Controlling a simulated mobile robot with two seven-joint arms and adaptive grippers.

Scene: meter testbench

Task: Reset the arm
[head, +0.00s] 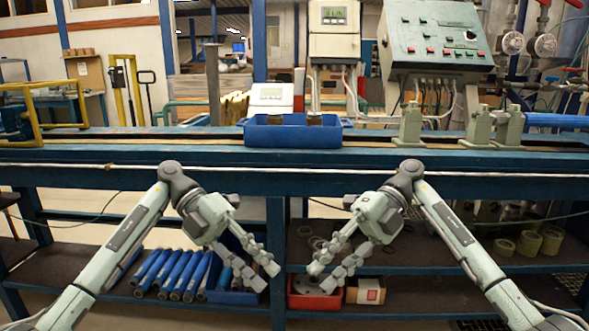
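My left gripper (258,279) is at the lower middle left, in front of the bench's lower shelf. Its fingers are spread apart with nothing between them. My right gripper (322,278) is at the lower middle right, a short way from the left one. Its fingers are also apart and empty. Both arms come in from the bottom corners, bend at about bench-top height and angle down and inward, roughly mirroring each other. Neither gripper appears to hold anything.
A blue bench (150,181) runs across the view, with a blue tray (292,136) on top. A control panel (436,38) stands behind at the right. Blue cylinders (172,272), a red bin (314,299) and a small box (369,291) sit on the lower shelf.

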